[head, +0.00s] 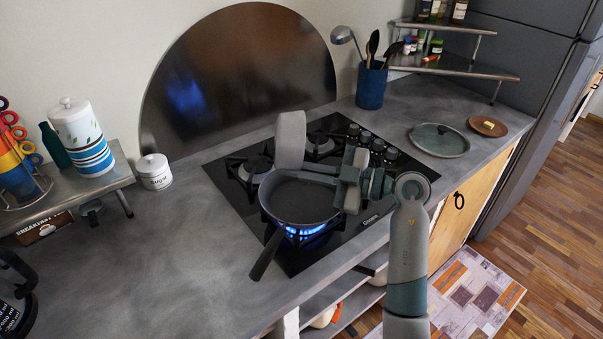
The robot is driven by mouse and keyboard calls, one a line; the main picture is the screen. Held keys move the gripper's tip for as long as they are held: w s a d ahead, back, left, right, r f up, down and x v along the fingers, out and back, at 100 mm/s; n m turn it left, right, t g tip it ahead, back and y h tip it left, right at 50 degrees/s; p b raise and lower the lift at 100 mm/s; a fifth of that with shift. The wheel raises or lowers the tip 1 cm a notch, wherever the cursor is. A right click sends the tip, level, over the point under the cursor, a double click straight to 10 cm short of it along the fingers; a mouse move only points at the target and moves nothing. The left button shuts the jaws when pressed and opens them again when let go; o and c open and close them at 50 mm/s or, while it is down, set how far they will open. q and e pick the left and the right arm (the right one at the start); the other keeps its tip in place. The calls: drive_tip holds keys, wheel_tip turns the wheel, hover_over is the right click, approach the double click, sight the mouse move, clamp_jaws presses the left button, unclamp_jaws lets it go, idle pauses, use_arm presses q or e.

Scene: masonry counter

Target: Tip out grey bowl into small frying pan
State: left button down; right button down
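The small frying pan (298,203) sits on a lit front burner, its dark handle pointing to the front left. Its inside looks dark, and I see no contents in it. The grey bowl (290,139) is turned on its side above the pan's far edge, and its inside is hard to make out. My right gripper (318,173) comes in from the right over the pan, its fingers reaching to the bowl's lower edge. It appears shut on the bowl, though the contact is small in view. My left gripper is not in view.
The black hob (247,205) has control knobs at its right. A sugar jar (154,172) stands left. The counter (170,255) left of the hob is clear.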

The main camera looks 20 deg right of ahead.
drive_tip(key=shift+d, duration=0.4)
drive_tip(key=shift+a+y, duration=0.25)
drive_tip(key=shift+y, duration=0.05)
drive_tip(key=shift+d+t, duration=0.15)
drive_tip(key=shift+t, duration=0.15)
drive_tip(key=shift+a+r+n+g+h, duration=0.1)
drive_tip(key=shift+a+n+g+h, duration=0.1)
drive_tip(key=shift+g+h, duration=0.3)
drive_tip(key=shift+a+r+n+g+h, duration=0.1)
drive_tip(key=shift+n+g+h, duration=0.1)
drive_tip(key=shift+g+h, duration=0.3)
drive_tip(key=shift+a+f+h+b, duration=0.2)
drive_tip(key=shift+h+b, duration=0.1)
drive_tip(key=shift+h, duration=0.1)
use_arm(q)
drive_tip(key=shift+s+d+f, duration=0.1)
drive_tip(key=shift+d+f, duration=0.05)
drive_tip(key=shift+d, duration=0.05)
use_arm(e)
drive_tip(key=shift+d, duration=0.15)
